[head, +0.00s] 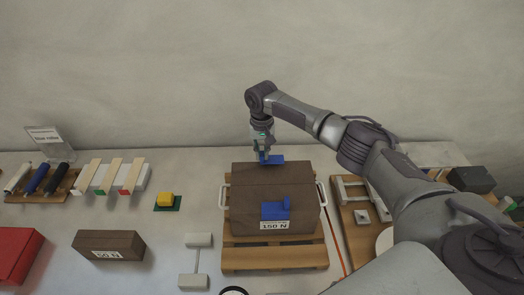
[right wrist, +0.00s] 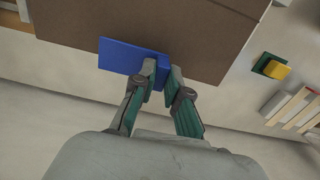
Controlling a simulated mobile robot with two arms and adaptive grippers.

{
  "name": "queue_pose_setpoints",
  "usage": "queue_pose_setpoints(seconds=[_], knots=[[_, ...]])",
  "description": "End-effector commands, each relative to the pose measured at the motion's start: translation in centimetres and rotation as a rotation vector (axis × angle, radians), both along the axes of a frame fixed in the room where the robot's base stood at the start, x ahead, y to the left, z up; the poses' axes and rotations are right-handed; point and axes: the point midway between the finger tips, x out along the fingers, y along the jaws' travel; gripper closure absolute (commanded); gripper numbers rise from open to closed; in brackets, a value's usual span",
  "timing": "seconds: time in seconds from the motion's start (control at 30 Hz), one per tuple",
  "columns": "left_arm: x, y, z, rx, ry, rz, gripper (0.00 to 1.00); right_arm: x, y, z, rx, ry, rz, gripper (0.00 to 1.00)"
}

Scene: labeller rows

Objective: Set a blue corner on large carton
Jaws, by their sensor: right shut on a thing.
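The large brown carton (head: 255,183), labelled 150 N, stands on a wooden pallet (head: 270,258) mid-table; its brown face also fills the top of the right wrist view (right wrist: 200,30). One blue corner (head: 275,211) sits at its front edge, above the label. My right gripper (head: 264,153) is shut on another blue corner (head: 271,160) at the carton's back edge. In the right wrist view my fingertips (right wrist: 163,72) pinch this blue corner (right wrist: 120,56), which lies against or just above the carton; I cannot tell whether it touches. My left gripper is not in view.
A small brown 50 N carton (head: 108,244) and a red box (head: 14,256) lie to the left. A yellow block (head: 165,199) sits on a green pad. Rollers (head: 53,180) and strips stand at the left. A white handle (head: 325,192) is beside the carton.

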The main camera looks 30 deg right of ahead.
Motion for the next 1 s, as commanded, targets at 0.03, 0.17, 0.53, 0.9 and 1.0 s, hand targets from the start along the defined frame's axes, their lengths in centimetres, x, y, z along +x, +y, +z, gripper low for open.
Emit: queue_pose_setpoints(seconds=[0.03, 0.17, 0.53, 0.9, 1.0], knots=[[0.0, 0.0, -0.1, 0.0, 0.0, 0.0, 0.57, 0.0, 0.0, -0.2, 0.0, 0.0, 0.0, 1.0], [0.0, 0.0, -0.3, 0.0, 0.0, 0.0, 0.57, 0.0, 0.0, -0.5, 0.0, 0.0, 0.0, 1.0], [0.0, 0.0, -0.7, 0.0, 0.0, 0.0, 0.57, 0.0, 0.0, -1.5, 0.0, 0.001, 0.0, 1.0], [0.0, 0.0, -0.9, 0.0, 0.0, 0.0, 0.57, 0.0, 0.0, -1.9, 0.001, 0.0, 0.0, 0.63], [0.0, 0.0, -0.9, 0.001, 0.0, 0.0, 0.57, 0.0, 0.0, -1.9, 0.0, 0.0, 0.0, 0.57]])
